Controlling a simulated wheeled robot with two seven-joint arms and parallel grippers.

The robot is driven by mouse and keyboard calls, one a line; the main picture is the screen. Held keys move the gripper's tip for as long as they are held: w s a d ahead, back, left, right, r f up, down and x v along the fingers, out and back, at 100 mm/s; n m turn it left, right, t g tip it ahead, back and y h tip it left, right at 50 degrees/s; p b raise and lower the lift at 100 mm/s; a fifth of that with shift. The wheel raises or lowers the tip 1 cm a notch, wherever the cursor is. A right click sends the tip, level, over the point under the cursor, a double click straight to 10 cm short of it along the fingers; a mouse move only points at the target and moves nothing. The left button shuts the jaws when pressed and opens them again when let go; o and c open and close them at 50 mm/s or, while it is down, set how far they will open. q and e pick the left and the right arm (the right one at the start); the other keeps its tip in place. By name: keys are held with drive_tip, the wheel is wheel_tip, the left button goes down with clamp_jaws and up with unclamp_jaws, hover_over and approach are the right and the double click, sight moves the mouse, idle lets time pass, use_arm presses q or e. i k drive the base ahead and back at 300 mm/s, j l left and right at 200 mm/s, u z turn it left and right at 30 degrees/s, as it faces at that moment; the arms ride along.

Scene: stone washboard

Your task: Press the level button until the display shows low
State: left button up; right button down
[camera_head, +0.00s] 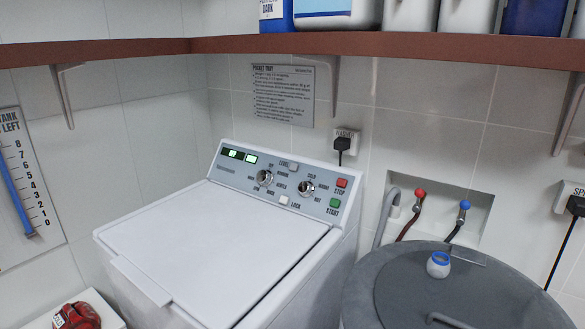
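The level button (293,167) is a small pale button on the washer's slanted control panel, beside a label that seems to read LEVEL. The dark display (238,155) at the panel's upper left has lit green-white segments; its text is too small to read. The panel also carries two round knobs, a left one (265,178) and a right one (306,189), a pale lock button (284,200), a red stop button (342,183) and a green start button (335,203). The white washer's lid (215,245) is shut. Neither of my grippers is in view.
A brown shelf (290,44) with containers runs above the washer. A grey round tub (440,300) with a small white-and-blue jar (438,264) stands at right. Red and blue taps sit in a wall recess (445,205). A red cloth bundle (77,316) lies at lower left.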

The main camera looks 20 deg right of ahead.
sight(294, 167)
drive_tip(key=i+j, duration=0.4)
drive_tip(key=j, duration=0.15)
drive_tip(key=i+j+u, duration=0.1)
drive_tip(key=i+j, duration=0.25)
drive_tip(key=j, duration=0.25)
